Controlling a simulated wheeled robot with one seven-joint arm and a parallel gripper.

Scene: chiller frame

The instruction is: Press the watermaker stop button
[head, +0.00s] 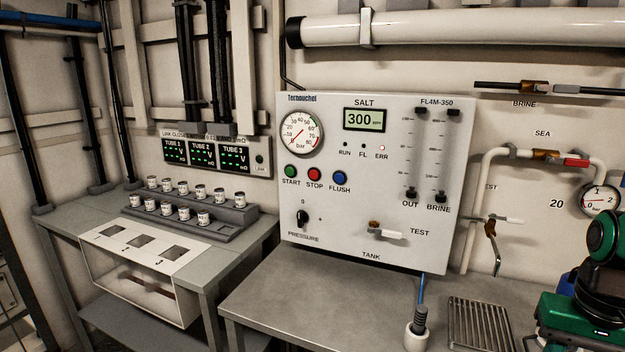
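The red stop button (314,174) sits on the front of the white watermaker panel (345,221), with the label STOP under it. It is between the green start button (290,171) and the blue flush button (339,177). Nothing covers it. Green and black parts at the lower right look like my own arm, well to the right of the panel. I cannot see my gripper's fingers.
The panel also has a pressure gauge (301,132), a display (364,120) reading 300, a black pressure knob (302,217) and a tank/test valve handle (386,232). A grey bench (330,300) juts out below. A drain grate (483,322) and pipes are at the right.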

